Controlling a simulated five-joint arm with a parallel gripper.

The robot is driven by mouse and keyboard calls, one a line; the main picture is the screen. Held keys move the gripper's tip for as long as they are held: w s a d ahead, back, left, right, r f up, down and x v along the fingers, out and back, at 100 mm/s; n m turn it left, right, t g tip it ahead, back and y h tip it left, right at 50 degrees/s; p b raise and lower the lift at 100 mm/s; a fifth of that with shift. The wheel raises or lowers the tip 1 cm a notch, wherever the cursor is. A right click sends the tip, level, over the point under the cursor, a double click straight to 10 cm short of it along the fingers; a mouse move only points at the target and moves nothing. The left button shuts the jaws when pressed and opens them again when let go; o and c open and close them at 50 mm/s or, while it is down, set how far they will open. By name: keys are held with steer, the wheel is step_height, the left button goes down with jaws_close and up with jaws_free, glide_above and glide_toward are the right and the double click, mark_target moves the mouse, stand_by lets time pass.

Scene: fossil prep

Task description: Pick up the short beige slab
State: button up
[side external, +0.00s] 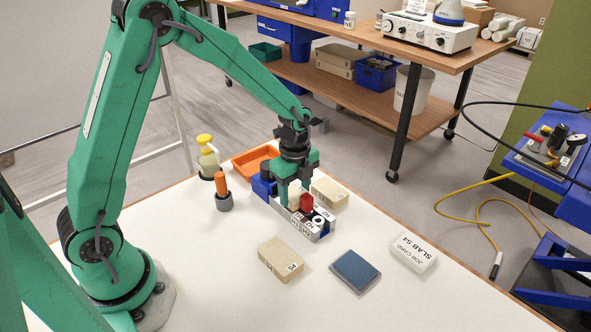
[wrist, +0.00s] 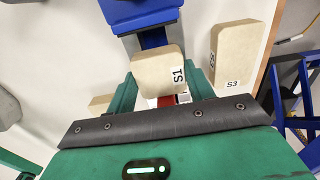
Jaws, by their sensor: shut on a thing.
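In the wrist view, a short beige slab marked S1 (wrist: 157,72) sits between the two green fingers of my gripper (wrist: 163,88), which are shut on it. In the side view, my gripper (side external: 297,195) points down over a grey rack (side external: 291,211) with labelled slots, and the held slab is mostly hidden by the fingers. I cannot tell whether the slab is clear of the rack.
A beige slab marked S3 (wrist: 232,55) lies right of the gripper.

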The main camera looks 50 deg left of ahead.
mark_target(296, 194)
steer(key=shift+r, duration=0.1)
steer(key=shift+r, duration=0.5)
step_height(296, 194, up, 3)
steer(key=shift+d+r, duration=0.15)
steer(key=s+d+r, duration=0.2)
steer(key=d, duration=0.1)
steer(key=s+d+r, duration=0.2)
steer(key=d, duration=0.1)
steer(key=s+d+r, duration=0.2)
steer(key=d, duration=0.1)
steer(key=shift+s+d+r, duration=0.15)
steer(key=shift+d+r, duration=0.1)
steer(key=shift+r, duration=0.05)
steer(key=c, duration=0.3)
